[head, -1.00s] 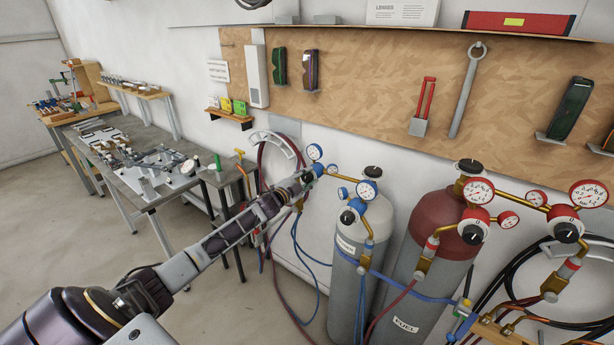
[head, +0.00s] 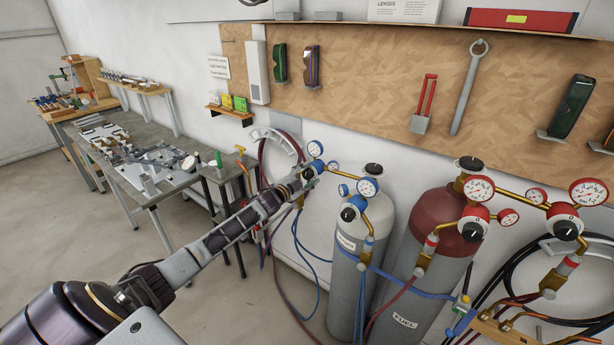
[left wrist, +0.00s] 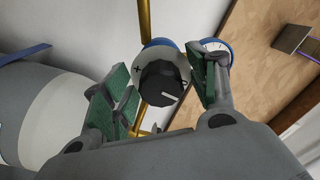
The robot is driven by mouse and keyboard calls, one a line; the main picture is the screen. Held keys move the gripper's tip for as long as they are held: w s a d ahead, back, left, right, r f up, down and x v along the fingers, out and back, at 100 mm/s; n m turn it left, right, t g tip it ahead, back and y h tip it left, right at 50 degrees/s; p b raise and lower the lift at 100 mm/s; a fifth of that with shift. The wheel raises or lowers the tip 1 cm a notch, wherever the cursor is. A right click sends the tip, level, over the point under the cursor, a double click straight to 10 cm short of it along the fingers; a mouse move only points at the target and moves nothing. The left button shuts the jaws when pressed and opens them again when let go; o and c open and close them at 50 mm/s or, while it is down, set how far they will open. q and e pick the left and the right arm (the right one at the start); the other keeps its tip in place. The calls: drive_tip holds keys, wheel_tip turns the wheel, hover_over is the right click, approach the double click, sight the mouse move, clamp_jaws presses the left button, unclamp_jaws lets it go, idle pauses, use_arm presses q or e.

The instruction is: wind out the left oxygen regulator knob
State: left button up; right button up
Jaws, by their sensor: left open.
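The left oxygen regulator knob is black with a white pointer line, and it shows in the left wrist view (left wrist: 163,83) in front of a pale dial face with a plus mark and a blue body. My left gripper (left wrist: 160,72) is open, with one green-padded finger on each side of the knob. A gap shows on the left side; on the right I cannot tell whether the pad touches. In the head view my left gripper (head: 308,173) is at the leftmost blue regulator, below its gauge (head: 315,149), and hides the knob. My right gripper is not in view.
A second blue regulator (head: 350,212) sits on the grey oxygen cylinder (head: 347,282) to the right. Hoses (head: 297,235) hang below my left gripper. A steel table (head: 150,190) stands at left.

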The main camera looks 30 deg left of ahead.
use_arm(q)
drive_tip(key=shift+s, duration=0.1)
drive_tip(key=shift+s, duration=0.1)
drive_tip(key=s, duration=1.1)
drive_tip(key=shift+s+a, duration=0.3)
drive_tip(key=shift+a, duration=0.15)
idle(0.8)
idle(0.5)
